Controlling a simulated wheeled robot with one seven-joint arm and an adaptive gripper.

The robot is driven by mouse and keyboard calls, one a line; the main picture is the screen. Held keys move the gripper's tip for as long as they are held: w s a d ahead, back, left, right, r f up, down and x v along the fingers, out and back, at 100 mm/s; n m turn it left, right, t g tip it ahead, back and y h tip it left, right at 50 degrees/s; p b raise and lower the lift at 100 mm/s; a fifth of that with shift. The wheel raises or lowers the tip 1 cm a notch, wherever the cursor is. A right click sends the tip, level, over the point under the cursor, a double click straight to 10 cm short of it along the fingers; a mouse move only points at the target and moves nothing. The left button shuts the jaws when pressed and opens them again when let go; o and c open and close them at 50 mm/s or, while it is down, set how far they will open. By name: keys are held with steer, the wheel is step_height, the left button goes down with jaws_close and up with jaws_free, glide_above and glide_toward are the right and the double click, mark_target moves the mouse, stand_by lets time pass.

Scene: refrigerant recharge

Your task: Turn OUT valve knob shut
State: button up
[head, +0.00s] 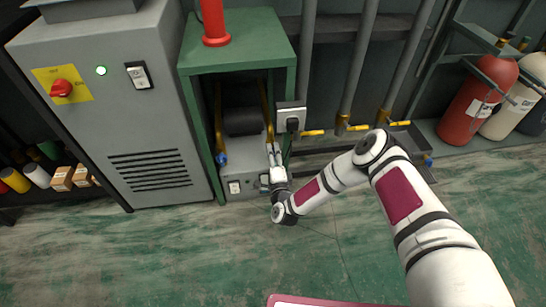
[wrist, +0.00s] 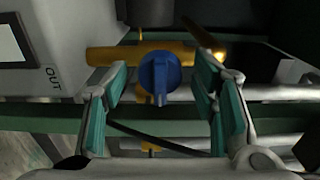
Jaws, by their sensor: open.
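The OUT valve knob (wrist: 159,78) is blue and sits on a yellow pipe fitting (wrist: 105,56) in the wrist view. Its grip ridge looks roughly upright, across the pipe. A label reading OUT (wrist: 52,78) is on the pale box to its left. My gripper (wrist: 168,92) is open, with teal-padded fingers to the left and right of the knob and gaps on both sides. In the head view my gripper (head: 275,160) reaches into the right side of the green frame, and the arm hides the OUT knob there.
The green frame (head: 235,62) surrounds the machine, with a post close to my gripper. Another blue knob (head: 221,159) is at its left. A grey cabinet (head: 150,110) with a red switch stands left. Gas cylinders (head: 478,105) stand right. The green floor (head: 180,255) in front is clear.

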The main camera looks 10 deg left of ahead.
steer(key=c, duration=1.1)
steer(key=shift+c, duration=0.2)
steer(key=shift+n, duration=0.4)
steer(key=n, duration=0.3)
steer(key=shift+a+n, duration=0.1)
steer(key=shift+n, duration=0.2)
steer(key=shift+n+p, duration=0.5)
steer(key=shift+n, duration=1.7)
steer(key=o, duration=1.1)
steer(key=shift+o, duration=0.2)
